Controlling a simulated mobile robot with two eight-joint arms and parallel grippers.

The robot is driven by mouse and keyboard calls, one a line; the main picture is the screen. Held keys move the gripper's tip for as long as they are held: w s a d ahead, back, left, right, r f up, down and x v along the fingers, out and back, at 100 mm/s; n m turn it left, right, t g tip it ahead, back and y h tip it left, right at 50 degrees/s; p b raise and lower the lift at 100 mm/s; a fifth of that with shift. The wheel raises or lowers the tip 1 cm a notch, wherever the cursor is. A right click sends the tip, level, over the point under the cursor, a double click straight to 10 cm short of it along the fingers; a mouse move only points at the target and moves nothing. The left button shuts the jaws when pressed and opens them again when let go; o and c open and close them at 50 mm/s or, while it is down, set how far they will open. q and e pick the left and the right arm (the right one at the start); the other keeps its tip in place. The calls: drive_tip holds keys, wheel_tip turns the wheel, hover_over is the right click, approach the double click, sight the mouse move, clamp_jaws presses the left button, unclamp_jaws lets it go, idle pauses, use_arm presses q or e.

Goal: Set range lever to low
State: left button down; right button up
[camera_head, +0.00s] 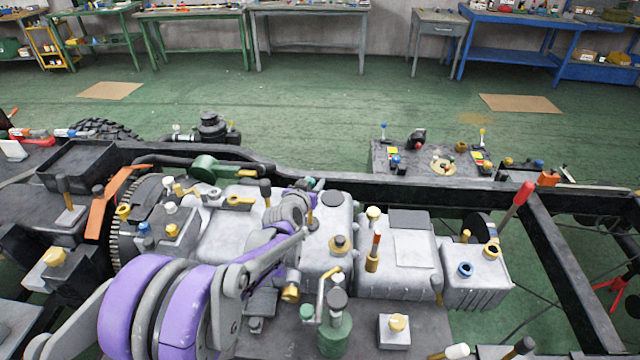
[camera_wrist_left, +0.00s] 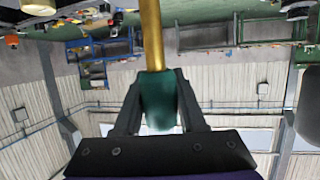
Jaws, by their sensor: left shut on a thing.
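My left gripper (camera_wrist_left: 158,80) is shut on a dark green lever knob (camera_wrist_left: 160,108) in the left wrist view. A brass-coloured shaft (camera_wrist_left: 152,35) runs from the knob to the top of that picture, where its end is cut off. In the head view my left arm reaches in from the lower left, and its gripper (camera_head: 311,185) is small over the middle of the grey gearbox housings (camera_head: 225,232). My wrist and arm hide most of the held lever there. No label shows which setting the lever is in. My right gripper is not in view.
A red-handled lever (camera_head: 517,205) rises at the right by the dark chassis rail (camera_head: 400,190). An orange-tipped lever (camera_head: 375,250) and a green cylinder (camera_head: 335,332) stand right of my arm. A black-knobbed lever (camera_head: 265,192) stands just left of my wrist.

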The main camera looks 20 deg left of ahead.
use_arm(q)
drive_tip(key=shift+w+a+f+g+h, duration=0.2)
drive_tip(key=shift+w+f+g, duration=0.1)
drive_tip(key=shift+w+g, duration=0.45)
drive_tip(key=shift+w+a+f+g+h, duration=0.1)
drive_tip(key=shift+w+a+f+g, duration=0.15)
drive_tip(key=shift+w+g, duration=0.5)
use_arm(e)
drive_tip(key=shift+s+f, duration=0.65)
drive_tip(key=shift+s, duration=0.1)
use_arm(q)
drive_tip(key=shift+s, duration=0.25)
drive_tip(key=c, duration=0.5)
unclamp_jaws()
drive_tip(key=v, duration=1)
drive_tip(key=shift+s+r, duration=0.2)
drive_tip(key=shift+r, duration=0.15)
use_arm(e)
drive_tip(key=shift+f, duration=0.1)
